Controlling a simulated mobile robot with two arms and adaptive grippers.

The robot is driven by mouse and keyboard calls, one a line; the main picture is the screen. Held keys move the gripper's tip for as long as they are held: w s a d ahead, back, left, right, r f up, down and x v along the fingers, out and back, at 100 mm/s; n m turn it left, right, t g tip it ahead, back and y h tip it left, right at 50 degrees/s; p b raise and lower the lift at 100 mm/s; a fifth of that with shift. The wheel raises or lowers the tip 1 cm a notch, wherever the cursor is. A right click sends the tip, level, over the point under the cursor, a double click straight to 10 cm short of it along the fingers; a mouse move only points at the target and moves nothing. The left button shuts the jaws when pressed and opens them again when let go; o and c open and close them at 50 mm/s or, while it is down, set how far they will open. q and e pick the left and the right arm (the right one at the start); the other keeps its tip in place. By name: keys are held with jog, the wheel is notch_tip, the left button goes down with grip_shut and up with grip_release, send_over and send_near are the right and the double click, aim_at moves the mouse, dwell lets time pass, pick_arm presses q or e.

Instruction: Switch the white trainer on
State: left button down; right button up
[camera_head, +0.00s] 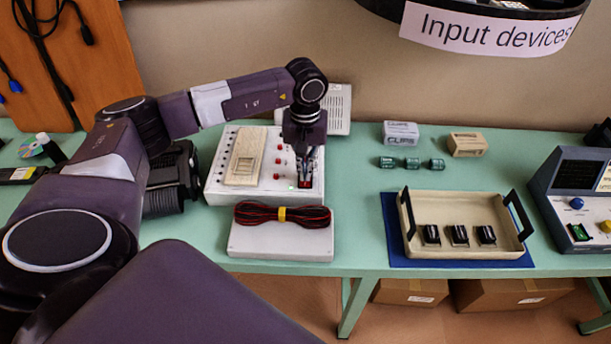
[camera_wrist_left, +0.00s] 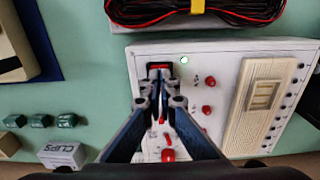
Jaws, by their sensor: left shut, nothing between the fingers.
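The white trainer (camera_head: 225,185) lies on the green table, with a beige panel (camera_head: 244,157) on its left and red knobs beside it. My left gripper (camera_head: 305,180) points down at the trainer's front right corner, shut and empty. In the left wrist view my left gripper's fingertips (camera_wrist_left: 160,76) are at a red rocker switch (camera_wrist_left: 158,66) and partly cover it; whether they touch it I cannot tell. A small green light (camera_head: 292,187) glows beside the switch; it also shows in the wrist view (camera_wrist_left: 184,60).
A white box (camera_head: 280,242) with a red and black cable bundle (camera_head: 283,215) lies in front of the trainer. To the right are a beige tray (camera_head: 470,251) on a blue mat, several green parts (camera_head: 412,163) and a clips box (camera_head: 400,134). A blue device (camera_head: 572,185) stands far right.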

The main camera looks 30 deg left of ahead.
aim_at(305, 183)
pick_arm(q)
jog(key=shift+r+p, duration=1)
jog(key=shift+r, duration=1.3)
